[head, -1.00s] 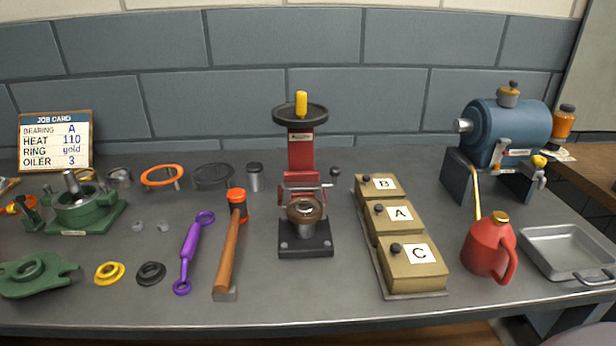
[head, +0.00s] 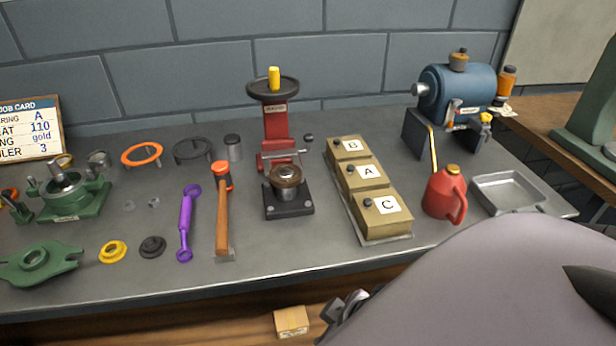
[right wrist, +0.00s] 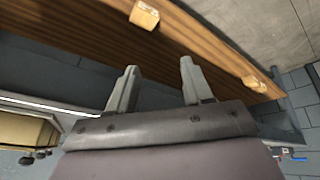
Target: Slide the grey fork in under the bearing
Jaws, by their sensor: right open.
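The bearing looks like the brownish ring (head: 286,174) on top of a grey cylinder on the red press (head: 276,130), in the middle of the bench. A dark grey open-looking ring shape (head: 192,150) on legs lies left of the press; I cannot tell for sure whether it is the grey fork. My right gripper is open and empty in the right wrist view (right wrist: 158,72), with brown planks beyond its fingers. In the head view my right gripper (head: 343,306) is partly hidden by my grey arm, in front of and below the bench edge. My left gripper is not in view.
An orange ring (head: 142,153), a hammer (head: 222,220) and a purple wrench (head: 186,222) lie left of the press. Boxes marked B, A and C (head: 383,216) and a red oil can (head: 444,195) stand right. A small box (head: 291,321) is below the bench.

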